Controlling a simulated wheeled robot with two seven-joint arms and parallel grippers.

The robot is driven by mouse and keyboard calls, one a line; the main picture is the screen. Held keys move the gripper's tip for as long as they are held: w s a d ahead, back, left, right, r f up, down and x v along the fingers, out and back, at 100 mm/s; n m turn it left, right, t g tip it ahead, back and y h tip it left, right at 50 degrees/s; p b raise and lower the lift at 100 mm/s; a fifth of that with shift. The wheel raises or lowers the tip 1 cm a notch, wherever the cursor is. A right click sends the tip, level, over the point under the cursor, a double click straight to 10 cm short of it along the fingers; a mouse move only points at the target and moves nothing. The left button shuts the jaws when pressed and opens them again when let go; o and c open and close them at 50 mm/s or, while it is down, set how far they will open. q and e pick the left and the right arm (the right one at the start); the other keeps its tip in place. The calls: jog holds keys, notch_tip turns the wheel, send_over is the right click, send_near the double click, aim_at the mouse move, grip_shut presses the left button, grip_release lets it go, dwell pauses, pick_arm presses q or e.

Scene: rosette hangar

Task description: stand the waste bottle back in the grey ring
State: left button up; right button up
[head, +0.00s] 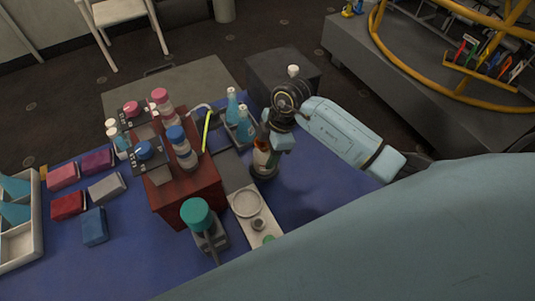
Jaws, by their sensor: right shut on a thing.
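My right gripper (268,146) comes down from above at the middle of the blue-covered table and is shut on the waste bottle (261,158). The bottle is orange-brown with a pale patch, looks about upright, and its upper part is hidden by the gripper. A dark grey ring (264,174) is at the bottle's lower end. I cannot tell whether the bottle rests in it or hangs just above it. My left gripper is not in view.
Left of the bottle stands a red-brown block (187,199) with blue- and pink-capped bottles. A pale tray (241,196) with a round dish lies in front, beside a green-topped device (196,214). Blue bottles (240,118) stand behind. The blue mat (315,190) is clear to the right.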

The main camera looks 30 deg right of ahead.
jog(key=shift+f, duration=0.9)
jog(key=o, duration=1.1)
jog(key=shift+f, duration=0.1)
jog(key=p+v, duration=0.2)
jog(key=v, duration=1)
jog(key=shift+r, duration=0.25)
jog(key=shift+a, duration=0.1)
